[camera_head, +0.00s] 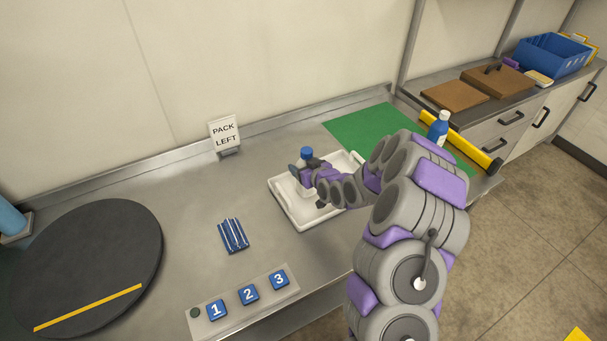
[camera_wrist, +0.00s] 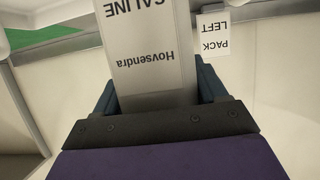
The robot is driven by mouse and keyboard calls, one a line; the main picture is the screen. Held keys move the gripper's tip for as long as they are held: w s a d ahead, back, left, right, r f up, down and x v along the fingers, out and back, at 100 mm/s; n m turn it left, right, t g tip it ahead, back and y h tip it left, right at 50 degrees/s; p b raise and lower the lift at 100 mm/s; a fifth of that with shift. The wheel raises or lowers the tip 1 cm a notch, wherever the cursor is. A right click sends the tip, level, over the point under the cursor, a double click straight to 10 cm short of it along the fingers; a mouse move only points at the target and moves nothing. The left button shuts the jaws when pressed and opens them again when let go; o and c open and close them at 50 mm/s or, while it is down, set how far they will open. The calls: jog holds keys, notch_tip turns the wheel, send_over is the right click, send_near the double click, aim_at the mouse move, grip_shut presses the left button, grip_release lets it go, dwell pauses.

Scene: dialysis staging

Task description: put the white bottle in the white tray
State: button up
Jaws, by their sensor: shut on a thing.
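My gripper (camera_head: 306,174) is shut on the white bottle (camera_head: 307,154), whose blue cap shows above the fingers in the head view. In the wrist view the bottle (camera_wrist: 152,55) stands between my two fingers, its label reading "SALINE" and "Hovsendra" upside down. The white tray (camera_head: 283,200) lies on the steel counter beneath the bottle and my arm. The bottle looks about upright over the tray's left part. My gripper hides its lower body, so I cannot tell whether it touches the tray floor.
A "PACK LEFT" sign (camera_head: 224,134) stands behind the tray. Blue-striped packets (camera_head: 233,236), a numbered panel (camera_head: 202,325) and a dark round disc (camera_head: 95,245) are to the left.

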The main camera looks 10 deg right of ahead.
jog(key=shift+w+a, duration=0.15)
jog(key=shift+w, duration=0.05)
jog(key=shift+f, duration=0.15)
jog(key=f, duration=0.1)
jog(key=d+f+b, duration=0.1)
jog(key=f, duration=0.1)
jog(key=shift+f, duration=0.2)
jog(key=shift+a+r, duration=0.1)
jog(key=o, duration=1.5)
jog(key=shift+a, duration=0.25)
jog(key=shift+c, duration=0.2)
jog(key=shift+d, duration=0.15)
